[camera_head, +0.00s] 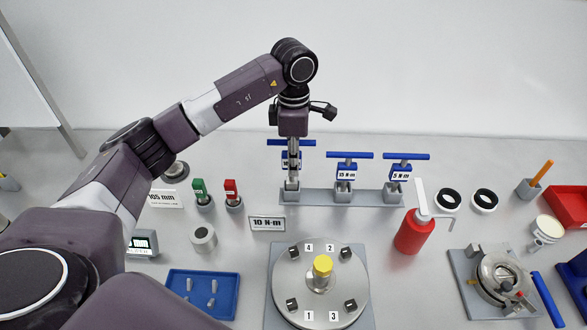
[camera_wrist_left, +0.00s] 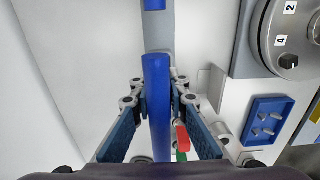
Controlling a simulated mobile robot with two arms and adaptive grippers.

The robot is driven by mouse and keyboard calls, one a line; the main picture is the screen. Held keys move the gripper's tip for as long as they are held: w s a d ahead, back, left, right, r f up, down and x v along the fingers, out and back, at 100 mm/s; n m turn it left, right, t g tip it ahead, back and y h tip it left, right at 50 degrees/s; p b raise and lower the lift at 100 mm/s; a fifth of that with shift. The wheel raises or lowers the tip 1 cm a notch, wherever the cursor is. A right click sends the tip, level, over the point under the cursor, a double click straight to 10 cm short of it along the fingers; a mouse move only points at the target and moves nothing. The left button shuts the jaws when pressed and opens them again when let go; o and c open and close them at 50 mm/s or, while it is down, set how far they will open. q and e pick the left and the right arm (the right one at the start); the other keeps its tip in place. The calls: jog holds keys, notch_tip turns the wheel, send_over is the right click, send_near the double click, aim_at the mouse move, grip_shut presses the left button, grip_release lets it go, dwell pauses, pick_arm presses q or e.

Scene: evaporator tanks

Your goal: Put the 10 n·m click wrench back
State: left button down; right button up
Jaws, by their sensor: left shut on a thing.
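My left gripper (camera_head: 291,150) points down at the left end of the wrench rack and is shut on a click wrench with a blue T-handle (camera_head: 303,142). In the left wrist view the blue handle (camera_wrist_left: 158,105) runs between the fingers (camera_wrist_left: 158,100). The gripper covers part of this wrench and its label, so I cannot read its number. Its shaft stands upright over the left holder (camera_head: 291,192); I cannot tell whether it is fully seated. The other wrenches, the middle one (camera_head: 346,171) and the "5 N·m" one (camera_head: 399,173), stand in the rack. My right gripper is not in view.
A "10 N·m" sign (camera_head: 267,223) lies in front of the rack. A round numbered plate with a yellow cap (camera_head: 322,265) is nearer. A red bottle (camera_head: 413,232) stands right of the rack. Green (camera_head: 201,192) and red (camera_head: 232,192) pieces stand left.

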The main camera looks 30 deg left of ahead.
aim_at(293, 180)
pick_arm(q)
notch_tip(293, 180, down, 3)
jog(key=shift+f+p, duration=0.1)
jog(key=shift+p, duration=0.2)
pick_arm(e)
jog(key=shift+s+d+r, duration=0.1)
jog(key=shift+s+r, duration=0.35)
pick_arm(q)
jog(key=shift+f, duration=0.15)
jog(key=c, duration=1.9)
grip_release()
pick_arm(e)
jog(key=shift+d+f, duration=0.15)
